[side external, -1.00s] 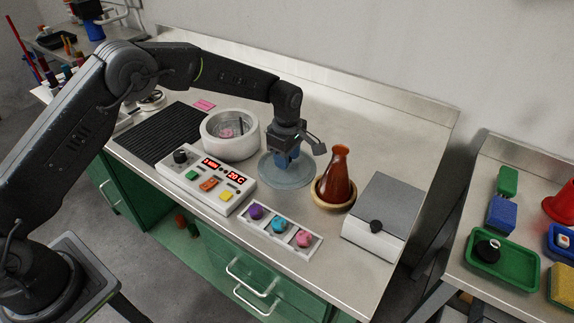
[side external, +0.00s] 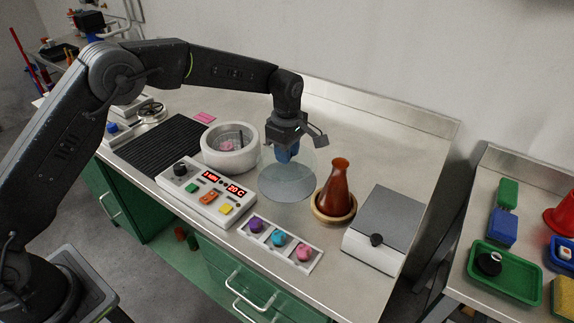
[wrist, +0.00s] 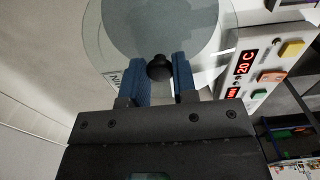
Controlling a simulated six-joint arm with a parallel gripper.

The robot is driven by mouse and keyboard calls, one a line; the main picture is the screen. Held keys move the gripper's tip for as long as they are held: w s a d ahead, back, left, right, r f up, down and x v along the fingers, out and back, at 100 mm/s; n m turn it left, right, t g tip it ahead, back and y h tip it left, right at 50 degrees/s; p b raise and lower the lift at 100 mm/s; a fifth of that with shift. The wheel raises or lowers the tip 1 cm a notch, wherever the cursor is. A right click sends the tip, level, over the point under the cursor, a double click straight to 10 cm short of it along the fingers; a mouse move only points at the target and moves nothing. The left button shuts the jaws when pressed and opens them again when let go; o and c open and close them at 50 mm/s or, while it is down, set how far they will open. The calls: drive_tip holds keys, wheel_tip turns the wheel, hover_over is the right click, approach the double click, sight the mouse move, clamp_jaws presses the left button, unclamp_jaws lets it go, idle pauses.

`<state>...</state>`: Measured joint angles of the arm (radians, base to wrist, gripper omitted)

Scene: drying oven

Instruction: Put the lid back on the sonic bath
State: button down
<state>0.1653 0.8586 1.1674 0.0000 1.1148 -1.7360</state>
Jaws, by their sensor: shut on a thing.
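The lid is a clear round disc (side external: 288,185) with a black knob (wrist: 160,68), which shows in the wrist view. My gripper (side external: 287,154) has its blue fingers closed on the knob, and in the wrist view the fingers (wrist: 160,80) sit on either side of it. The lid looks raised above the bench, right of the sonic bath. The sonic bath is a white round tub (side external: 231,158), open at the top, with a pink thing (side external: 228,145) inside. Its control panel (side external: 207,195) has red displays and coloured buttons.
A brown flask (side external: 338,185) stands in a ring right of the lid. A tray with purple, blue and pink pieces (side external: 280,243) lies in front. A grey-topped box (side external: 385,220) is at right. A black ribbed mat (side external: 160,145) lies left of the bath. The bench behind is clear.

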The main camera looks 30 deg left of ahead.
wheel_tip(320, 180, up, 3)
drive_tip(key=shift+r, duration=0.1)
drive_tip(key=shift+w+a+r+n, duration=0.1)
drive_tip(key=shift+a+r+n, duration=0.1)
drive_tip(key=shift+a+r, duration=0.3)
drive_tip(key=shift+w+a+r+n, duration=0.1)
drive_tip(key=shift+a+r+n, duration=0.15)
drive_tip(key=shift+a, duration=0.45)
drive_tip(key=s+a+r+n, duration=0.1)
drive_tip(key=a+r+n, duration=0.15)
drive_tip(key=a, duration=0.55)
drive_tip(key=a+r+n, duration=0.1)
drive_tip(key=a+n, duration=0.2)
drive_tip(key=a, duration=0.5)
drive_tip(key=shift+f, duration=3.2)
drive_tip(key=shift+f, duration=0.15)
drive_tip(key=shift+c, duration=1.7)
unclamp_jaws()
